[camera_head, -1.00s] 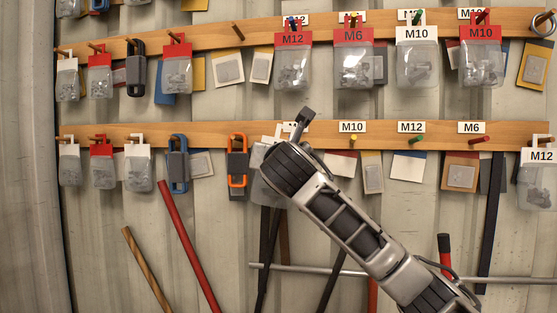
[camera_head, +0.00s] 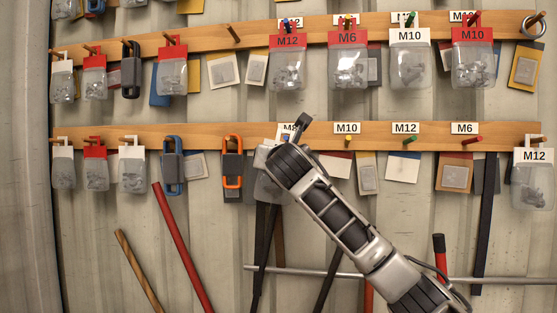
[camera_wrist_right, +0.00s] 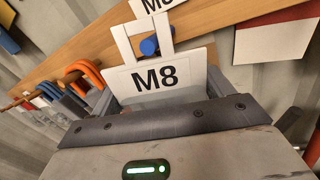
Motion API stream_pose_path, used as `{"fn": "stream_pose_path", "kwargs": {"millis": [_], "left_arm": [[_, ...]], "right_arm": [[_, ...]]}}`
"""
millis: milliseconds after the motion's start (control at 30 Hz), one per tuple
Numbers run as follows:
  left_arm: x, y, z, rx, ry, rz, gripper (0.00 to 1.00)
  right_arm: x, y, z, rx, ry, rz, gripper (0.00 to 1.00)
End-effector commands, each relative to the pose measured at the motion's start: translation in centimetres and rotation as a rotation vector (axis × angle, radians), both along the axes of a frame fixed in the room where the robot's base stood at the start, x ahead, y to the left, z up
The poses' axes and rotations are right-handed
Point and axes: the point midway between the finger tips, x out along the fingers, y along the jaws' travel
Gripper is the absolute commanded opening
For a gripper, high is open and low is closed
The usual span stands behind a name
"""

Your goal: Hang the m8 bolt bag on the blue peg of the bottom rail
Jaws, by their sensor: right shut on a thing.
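The M8 bolt bag has a white header marked M8 (camera_wrist_right: 156,78) and a white hanging loop above it. In the head view the clear bag (camera_head: 266,187) shows beside my right wrist. My right gripper (camera_head: 285,165) is shut on the bag, at the bottom rail (camera_head: 210,136). In the right wrist view the blue peg (camera_wrist_right: 149,45) shows within the opening of the loop, just above the header. I cannot tell how deep the peg sits in the loop. In the head view my wrist hides the peg. My left gripper is not in view.
The rail's M8 label (camera_head: 290,129) is partly covered by my wrist. An orange carabiner (camera_head: 232,160) hangs to the left. The yellow peg (camera_head: 348,141), green peg (camera_head: 404,141) and red peg (camera_head: 473,140) to the right are empty. Filled bags hang on the top rail.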

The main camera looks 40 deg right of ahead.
Motion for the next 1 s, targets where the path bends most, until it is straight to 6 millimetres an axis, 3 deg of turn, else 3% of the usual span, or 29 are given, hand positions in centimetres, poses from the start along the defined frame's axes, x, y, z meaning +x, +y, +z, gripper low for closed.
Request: {"fn": "stream_pose_path", "kwargs": {"millis": [433,1000], "left_arm": [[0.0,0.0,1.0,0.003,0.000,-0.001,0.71],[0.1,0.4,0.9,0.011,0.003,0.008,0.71]], "right_arm": [[1.5,-1.9,-0.2,0.000,0.000,-0.001,0.55],[1.7,-2.2,-0.5,0.000,-0.002,0.001,0.55]]}}
